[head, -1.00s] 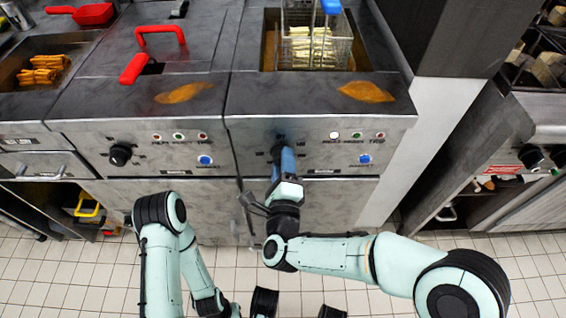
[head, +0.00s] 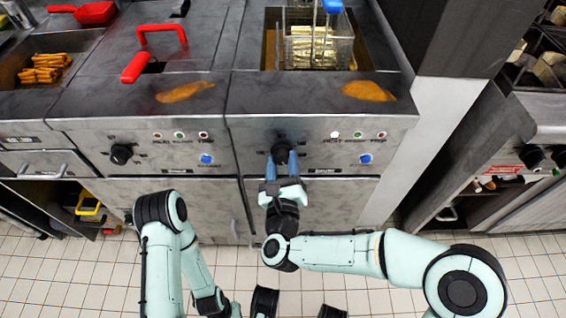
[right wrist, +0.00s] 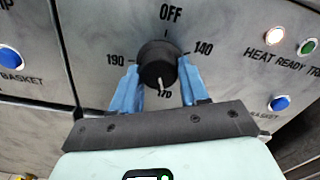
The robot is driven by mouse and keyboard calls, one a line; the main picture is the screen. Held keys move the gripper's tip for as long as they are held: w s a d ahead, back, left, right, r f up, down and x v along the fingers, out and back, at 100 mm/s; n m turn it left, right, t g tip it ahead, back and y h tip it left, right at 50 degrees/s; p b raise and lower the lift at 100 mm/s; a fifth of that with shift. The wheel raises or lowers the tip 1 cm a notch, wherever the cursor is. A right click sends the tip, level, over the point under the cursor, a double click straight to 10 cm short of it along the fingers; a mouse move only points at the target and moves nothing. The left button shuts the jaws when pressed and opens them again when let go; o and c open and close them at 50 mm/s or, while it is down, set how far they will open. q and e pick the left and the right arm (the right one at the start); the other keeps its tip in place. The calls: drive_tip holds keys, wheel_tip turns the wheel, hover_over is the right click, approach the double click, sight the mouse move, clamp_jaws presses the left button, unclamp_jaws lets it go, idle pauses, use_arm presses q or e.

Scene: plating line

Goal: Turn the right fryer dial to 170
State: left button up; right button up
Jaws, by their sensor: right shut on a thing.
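The right fryer dial (head: 281,152) is a round black knob on the right fryer's steel front. In the right wrist view the dial (right wrist: 157,62) has OFF printed above, 140 to the right, 170 below and 190 to the left. Its white pointer mark faces down, at the 170 label, which the knob and gripper crowd closely. My right gripper (head: 281,168) has its blue fingers shut on the dial, one on each side; in the right wrist view the gripper (right wrist: 155,88) shows this too. My left arm hangs low at the left, its gripper out of view.
The left fryer has a similar black dial (head: 121,154). Right of the gripped dial are small lamps and a blue basket button (head: 365,158). A wire basket (head: 318,45) of fries stands in the right fryer. A red-handled lid (head: 160,40) covers the left one.

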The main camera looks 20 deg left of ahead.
drive_tip(key=shift+w+r+m, duration=0.1)
drive_tip(key=shift+r+m, duration=0.1)
drive_tip(key=shift+m, duration=0.1)
drive_tip(key=o, duration=0.8)
drive_tip(key=shift+c, duration=0.2)
drive_tip(key=shift+o, duration=1.4)
drive_tip(key=shift+f, duration=0.1)
use_arm(q)
drive_tip(key=shift+t, duration=0.8)
drive_tip(key=w, duration=0.1)
drive_tip(key=w+r+p, duration=0.1)
drive_tip(key=w, duration=0.1)
drive_tip(key=w+r+p, duration=0.1)
drive_tip(key=shift+w+d+r, duration=0.1)
drive_tip(key=shift+w+d, duration=0.1)
drive_tip(key=shift+d, duration=0.05)
use_arm(e)
drive_tip(key=v, duration=1.3)
drive_tip(key=shift+s, duration=0.2)
